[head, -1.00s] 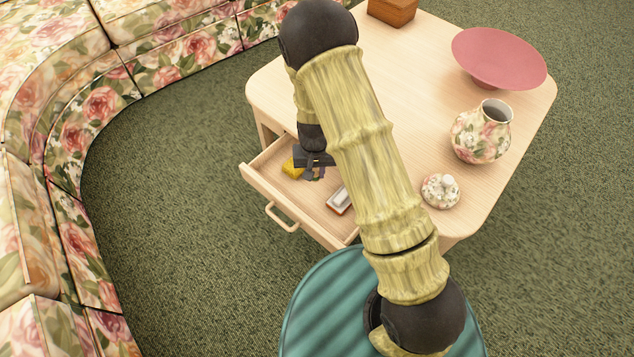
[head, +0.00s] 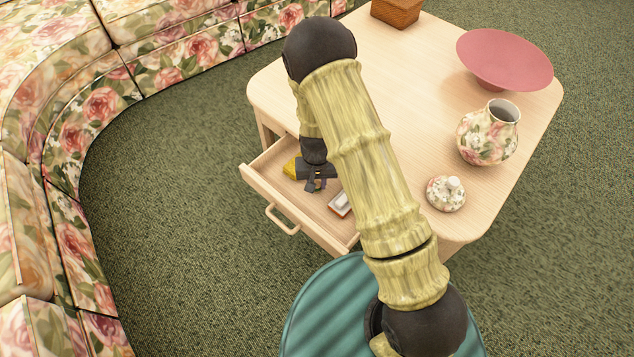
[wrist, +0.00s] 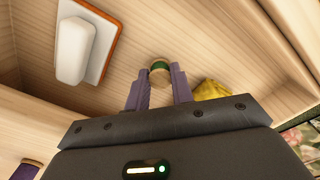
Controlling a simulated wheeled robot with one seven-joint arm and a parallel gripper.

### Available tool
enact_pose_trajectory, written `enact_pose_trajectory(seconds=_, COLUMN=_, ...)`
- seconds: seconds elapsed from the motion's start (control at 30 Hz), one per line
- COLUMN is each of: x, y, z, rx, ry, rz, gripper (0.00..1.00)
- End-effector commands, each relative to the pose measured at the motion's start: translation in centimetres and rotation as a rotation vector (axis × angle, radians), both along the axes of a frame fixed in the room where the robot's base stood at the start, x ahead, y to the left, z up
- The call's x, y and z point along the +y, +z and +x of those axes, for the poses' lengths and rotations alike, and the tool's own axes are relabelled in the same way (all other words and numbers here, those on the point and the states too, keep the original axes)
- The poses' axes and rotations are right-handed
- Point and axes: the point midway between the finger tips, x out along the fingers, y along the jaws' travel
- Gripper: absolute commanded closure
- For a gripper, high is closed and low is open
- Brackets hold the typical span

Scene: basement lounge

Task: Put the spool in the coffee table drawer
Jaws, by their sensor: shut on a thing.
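The coffee table (head: 400,110) has its drawer (head: 285,222) pulled open. My gripper (head: 316,187) reaches down into the drawer, between a yellow thing and a white-and-orange item. In the wrist view, my gripper (wrist: 160,85) is shut on a small spool (wrist: 160,73) with green thread and a pale wooden end, held at the fingertips. Beneath it is the drawer's wooden floor; I cannot tell whether the spool touches it. The spool is too small to make out in the head view.
The yellow thing (head: 291,168) and the white-and-orange item (head: 340,204) lie in the drawer. A purple spool-like thing (wrist: 27,170) shows at the wrist view's corner.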

Motion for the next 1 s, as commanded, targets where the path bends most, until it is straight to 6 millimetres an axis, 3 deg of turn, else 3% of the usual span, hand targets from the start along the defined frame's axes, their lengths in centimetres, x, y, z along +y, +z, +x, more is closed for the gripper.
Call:
enact_pose_trajectory(seconds=0.13, x=0.0, y=-0.4, z=0.0, rx=0.001, ry=-0.001, rz=0.0, gripper=0.98)
enact_pose_trajectory(seconds=0.17, x=0.0, y=-0.3, z=0.0, rx=0.0, ry=-0.001, rz=0.0, gripper=0.71)
enact_pose_trajectory(seconds=0.23, x=0.0, y=-0.3, z=0.0, rx=0.0, ry=0.0, rz=0.0, gripper=0.57)
enact_pose_trajectory(seconds=0.27, x=0.0, y=-0.3, z=0.0, rx=0.0, ry=0.0, rz=0.0, gripper=0.55)
enact_pose_trajectory(seconds=0.67, x=0.0, y=0.6, z=0.0, rx=-0.001, ry=0.0, rz=0.0, gripper=0.55)
enact_pose_trajectory(seconds=1.0, x=0.1, y=6.7, z=0.1, rx=-0.002, ry=0.0, rz=0.001, gripper=0.55)
